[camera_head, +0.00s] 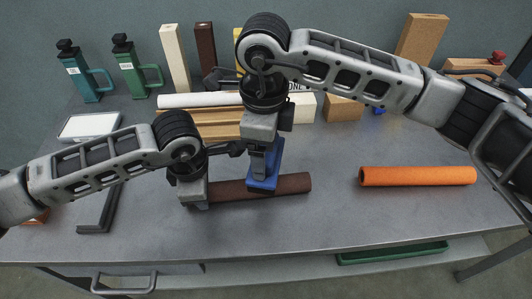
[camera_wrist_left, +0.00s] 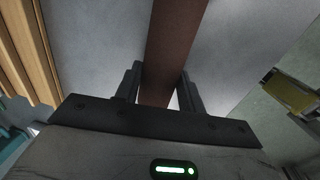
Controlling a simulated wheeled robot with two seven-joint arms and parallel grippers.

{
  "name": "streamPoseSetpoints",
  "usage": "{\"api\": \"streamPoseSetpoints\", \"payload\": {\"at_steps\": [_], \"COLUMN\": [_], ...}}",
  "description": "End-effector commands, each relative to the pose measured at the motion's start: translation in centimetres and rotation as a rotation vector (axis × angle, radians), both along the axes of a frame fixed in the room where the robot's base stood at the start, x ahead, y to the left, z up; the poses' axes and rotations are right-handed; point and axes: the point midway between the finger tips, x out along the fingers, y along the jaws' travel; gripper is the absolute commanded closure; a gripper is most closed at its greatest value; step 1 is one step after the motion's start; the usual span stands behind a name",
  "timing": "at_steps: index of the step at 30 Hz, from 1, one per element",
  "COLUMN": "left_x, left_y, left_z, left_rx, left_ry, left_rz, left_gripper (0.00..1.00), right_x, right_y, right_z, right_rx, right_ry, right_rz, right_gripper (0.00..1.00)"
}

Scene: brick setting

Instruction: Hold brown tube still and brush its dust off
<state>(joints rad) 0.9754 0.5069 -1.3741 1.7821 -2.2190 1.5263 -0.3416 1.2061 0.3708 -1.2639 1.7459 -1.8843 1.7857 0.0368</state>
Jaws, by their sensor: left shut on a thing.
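The brown tube (camera_head: 289,186) lies on the grey table near its front edge. My left gripper (camera_head: 193,202) is at the tube's left end, with its fingers on both sides of it. The left wrist view shows the brown tube (camera_wrist_left: 171,45) running between the two fingers (camera_wrist_left: 160,92). My right gripper (camera_head: 262,147) points down above the tube and is shut on a blue brush (camera_head: 265,176). The brush's lower end is at the middle of the tube and hides part of it. Contact and any dust are too small to tell.
An orange tube (camera_head: 417,176) lies to the right on the table. Wooden strips (camera_head: 205,124) and a white tube lie behind the arms. Bottles (camera_head: 82,72), blocks and a white tray (camera_head: 88,127) stand at the back left. The front middle is clear.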

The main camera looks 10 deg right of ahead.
Motion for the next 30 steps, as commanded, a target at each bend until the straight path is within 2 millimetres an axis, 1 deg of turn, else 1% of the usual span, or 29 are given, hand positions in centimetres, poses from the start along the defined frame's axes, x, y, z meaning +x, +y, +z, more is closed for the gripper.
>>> {"api": "streamPoseSetpoints", "payload": {"at_steps": [3,12,16,29,30], "left_x": [0.0,0.0,0.0,0.0,0.0], "left_y": [0.0,0.0,0.0,0.0,0.0], "left_z": [0.1,0.0,0.0,0.0,0.0], "left_rx": [-0.001,0.0,0.0,0.0,0.0], "left_ry": [-0.001,-0.001,-0.001,-0.001,-0.001], "left_rz": [0.0,0.001,0.001,0.001,0.001], "left_gripper": [0.92,0.92,0.92,0.92,0.5], "right_x": [0.0,0.0,0.0,0.0,0.0], "right_y": [0.0,0.0,0.0,0.0,0.0], "right_z": [1.2,3.7,4.0,4.0,4.0], "right_rx": [0.001,0.001,0.0,0.0,0.0], "right_ry": [-0.001,-0.001,0.001,0.001,0.001], "right_rz": [0.002,0.002,0.002,0.002,0.002], "right_gripper": [0.44,0.44,0.44,0.44,0.44]}}
